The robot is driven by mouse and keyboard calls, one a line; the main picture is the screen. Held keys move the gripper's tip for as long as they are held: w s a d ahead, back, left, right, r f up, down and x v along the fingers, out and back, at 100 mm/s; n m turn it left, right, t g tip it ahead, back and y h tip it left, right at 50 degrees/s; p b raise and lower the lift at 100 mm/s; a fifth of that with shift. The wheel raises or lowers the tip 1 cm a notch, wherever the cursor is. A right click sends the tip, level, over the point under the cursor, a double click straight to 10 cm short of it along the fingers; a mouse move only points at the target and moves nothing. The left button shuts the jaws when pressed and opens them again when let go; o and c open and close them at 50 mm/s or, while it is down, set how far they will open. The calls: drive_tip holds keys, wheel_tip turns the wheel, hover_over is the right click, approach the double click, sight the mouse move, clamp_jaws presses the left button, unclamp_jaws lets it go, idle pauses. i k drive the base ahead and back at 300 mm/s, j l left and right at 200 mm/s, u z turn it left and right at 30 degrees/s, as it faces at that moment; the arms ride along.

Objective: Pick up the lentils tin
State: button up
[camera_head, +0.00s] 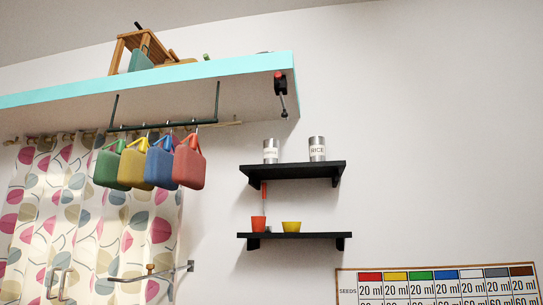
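Two metal tins stand upright on the upper black wall shelf. The left tin (270,151) has a pale label that is too small to read for certain. The right tin (317,149) has a label that reads RICE. The tins are apart, with bare shelf between them. My gripper is not in view, so its state does not show.
The upper shelf (292,171) sits above a lower black shelf (295,236) with a red cup (258,223) and a yellow bowl (291,227). A turquoise-edged overhead shelf (200,70) and hanging coloured cans (188,162) are at left. The wall right of the tins is clear.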

sight(270, 151)
drive_tip(key=i+j+z, duration=0.1)
drive_tip(key=i+j, duration=0.15)
drive_tip(key=i+j+z, duration=0.15)
drive_tip(key=i+j, duration=0.15)
drive_tip(key=i+j+z, duration=0.1)
drive_tip(key=j, duration=0.35)
drive_tip(key=i+j+z, duration=0.1)
drive_tip(key=i+j, duration=0.25)
